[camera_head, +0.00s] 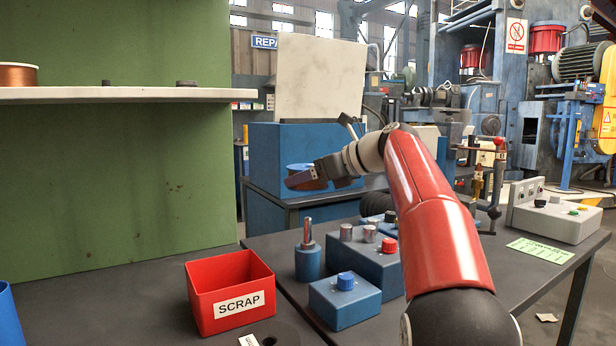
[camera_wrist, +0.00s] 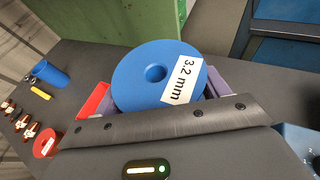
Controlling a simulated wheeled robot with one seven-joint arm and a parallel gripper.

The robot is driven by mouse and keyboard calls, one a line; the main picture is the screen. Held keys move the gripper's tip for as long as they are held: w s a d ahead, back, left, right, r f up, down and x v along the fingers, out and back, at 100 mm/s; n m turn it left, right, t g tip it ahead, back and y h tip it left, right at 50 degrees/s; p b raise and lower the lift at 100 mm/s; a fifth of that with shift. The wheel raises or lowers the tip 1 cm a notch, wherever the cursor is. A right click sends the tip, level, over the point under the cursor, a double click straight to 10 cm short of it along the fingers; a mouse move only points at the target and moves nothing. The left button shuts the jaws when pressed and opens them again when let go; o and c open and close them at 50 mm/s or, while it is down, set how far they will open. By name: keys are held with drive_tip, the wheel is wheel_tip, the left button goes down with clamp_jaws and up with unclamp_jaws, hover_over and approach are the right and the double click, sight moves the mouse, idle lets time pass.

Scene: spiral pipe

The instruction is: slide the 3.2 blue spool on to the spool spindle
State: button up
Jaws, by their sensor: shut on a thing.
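The blue spool (camera_wrist: 135,82) carries a white "3.2 mm" label and has a round centre hole. My gripper (camera_wrist: 162,95) is shut on it, with a finger at each side; its flat face is towards the wrist camera. In the head view the spool (camera_head: 299,167) is partly hidden by my gripper (camera_head: 306,179), held in the air in front of the blue cabinet. A blue round post with an upright metal pin (camera_head: 308,234), seemingly the spool spindle, stands on the dark bench, below the spool in the picture. The pin is bare. I cannot make out the pin in the wrist view.
A red SCRAP bin (camera_head: 230,286) stands left of the post. Blue boxes with knobs (camera_head: 345,300) and metal pegs (camera_head: 378,262) stand close on its right. A shelf (camera_head: 120,94) with a copper spool (camera_head: 18,75) is at upper left. Bench between bin and green panel is clear.

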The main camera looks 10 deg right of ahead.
drive_tip(key=b, duration=0.4)
hover_over(308, 243)
drive_tip(key=shift+w+f, duration=0.2)
drive_tip(key=shift+f, duration=1.2)
drive_tip(key=shift+w+f, duration=0.2)
drive_tip(key=shift+f, duration=1.15)
drive_tip(key=shift+d+f+b, duration=0.1)
drive_tip(key=shift+f+b, duration=1)
drive_tip(key=shift+f, duration=2)
drive_tip(key=o, duration=1.6)
drive_tip(key=shift+f, duration=0.1)
